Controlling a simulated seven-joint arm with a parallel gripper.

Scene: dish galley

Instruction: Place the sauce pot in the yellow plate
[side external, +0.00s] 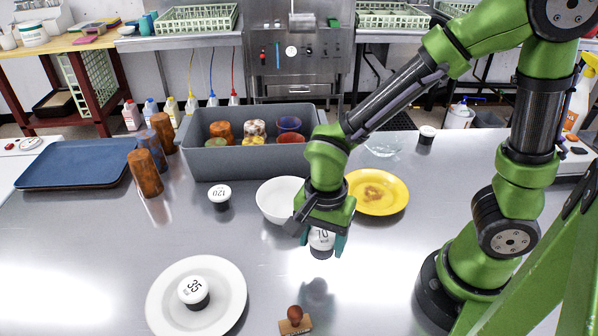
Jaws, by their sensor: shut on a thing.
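My gripper (320,246) points down in the middle of the table, shut on a small dark sauce pot with a white numbered lid (322,237). The fingers hide part of this pot, and I cannot tell how far it is above the table. The yellow plate (398,204) lies behind and to the right of my gripper, with a brown stain in its middle. Similar pots stand elsewhere: one marked 120 (220,196) on the table to the left, one marked 35 (194,291) on a white plate (232,309), and one (427,134) at the back right.
A white bowl (273,200) stands close to the left of my gripper. A clear glass bowl (383,146) is behind the yellow plate. A grey bin (240,163) of cups, brown tumblers (146,173) and blue trays (75,165) fill the back left. A wooden-handled stamp (295,322) lies in front.

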